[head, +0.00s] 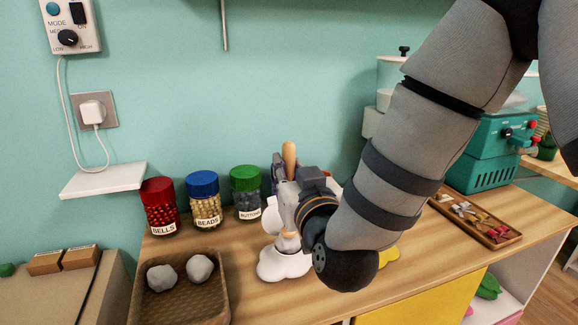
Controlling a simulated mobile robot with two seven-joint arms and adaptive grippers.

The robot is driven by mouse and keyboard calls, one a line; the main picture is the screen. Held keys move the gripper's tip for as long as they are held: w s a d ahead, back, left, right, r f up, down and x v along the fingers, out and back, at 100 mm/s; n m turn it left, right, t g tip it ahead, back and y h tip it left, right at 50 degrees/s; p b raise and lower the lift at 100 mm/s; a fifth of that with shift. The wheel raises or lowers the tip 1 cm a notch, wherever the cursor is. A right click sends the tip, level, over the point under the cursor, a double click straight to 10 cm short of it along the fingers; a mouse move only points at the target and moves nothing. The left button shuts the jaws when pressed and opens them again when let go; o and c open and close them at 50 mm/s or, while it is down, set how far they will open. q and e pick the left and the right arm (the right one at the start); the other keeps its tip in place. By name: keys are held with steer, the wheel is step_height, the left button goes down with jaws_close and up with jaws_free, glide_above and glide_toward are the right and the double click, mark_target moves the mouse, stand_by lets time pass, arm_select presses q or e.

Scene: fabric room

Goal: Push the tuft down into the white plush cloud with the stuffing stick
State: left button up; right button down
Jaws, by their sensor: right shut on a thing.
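The white plush cloud (283,265) rests on the wooden counter in the head view, partly hidden behind my right arm. My right gripper (284,205) is above the cloud, shut on the stuffing stick (289,158). The stick stands roughly upright, with its rounded wooden end showing above the gripper. Its lower end reaches down toward the cloud, but the gripper and wrist hide most of it. I cannot tell whether a tuft is in the cloud's opening. Two pale grey-white tufts (199,268) lie in a basket to the left. My left gripper is out of view.
The woven basket (180,309) stands at the front left. Jars labelled bells (160,207), beads (205,202) and buttons (246,192) line the wall. A wooden tray (479,218) of small pieces and a teal machine (490,150) are at the right. My right arm covers the middle right.

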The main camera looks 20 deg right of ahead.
mark_target(290, 144)
steer(key=shift+s+f, duration=0.1)
steer(key=shift+f, duration=1.6)
stand_by(2.0)
step_height(290, 144, up, 12)
steer(key=shift+f, duration=0.25)
stand_by(0.4)
stand_by(1.0)
